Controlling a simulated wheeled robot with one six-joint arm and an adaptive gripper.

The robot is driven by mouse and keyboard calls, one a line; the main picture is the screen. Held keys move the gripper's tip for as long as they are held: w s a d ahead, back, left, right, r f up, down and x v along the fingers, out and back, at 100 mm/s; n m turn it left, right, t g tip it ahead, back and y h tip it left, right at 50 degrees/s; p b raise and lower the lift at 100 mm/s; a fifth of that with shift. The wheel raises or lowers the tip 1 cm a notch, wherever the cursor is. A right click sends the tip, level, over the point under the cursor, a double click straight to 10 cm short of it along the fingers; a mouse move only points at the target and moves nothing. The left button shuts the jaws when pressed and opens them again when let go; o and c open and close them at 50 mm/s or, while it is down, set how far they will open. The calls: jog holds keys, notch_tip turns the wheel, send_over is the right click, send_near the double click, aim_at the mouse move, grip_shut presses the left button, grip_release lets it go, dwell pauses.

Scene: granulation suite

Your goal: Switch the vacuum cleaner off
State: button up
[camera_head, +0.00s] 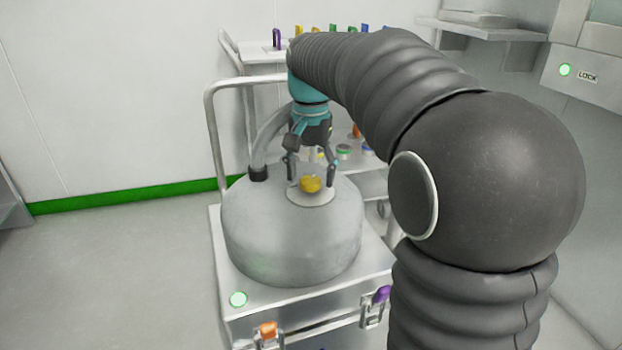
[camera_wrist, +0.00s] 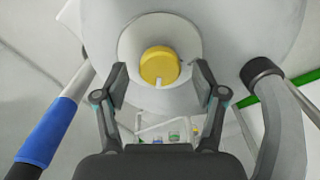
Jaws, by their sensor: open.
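The vacuum cleaner (camera_head: 290,245) has a rounded grey metal top on a square body with a push handle. A yellow knob (camera_head: 310,184) sits on a pale round plate on its top. The wrist view also shows the yellow knob (camera_wrist: 160,65), with a small white mark at its lower edge. My gripper (camera_head: 312,172) points down over the knob, open, with one finger on each side. In the wrist view, my gripper (camera_wrist: 160,80) has clear gaps between its fingers and the knob. A green lamp (camera_head: 238,299) glows at the vacuum's front corner.
A hose (camera_head: 268,140) joins the vacuum's top close to my gripper's left. The metal handle (camera_head: 212,125) rises behind. A trolley (camera_head: 262,50) with coloured items stands at the back. A LOCK panel (camera_head: 587,75) with a green light is at right. Floor at left is clear.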

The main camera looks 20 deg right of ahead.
jog(key=shift+f, duration=0.3)
jog(key=c, duration=1.1)
jog(key=shift+c, duration=0.2)
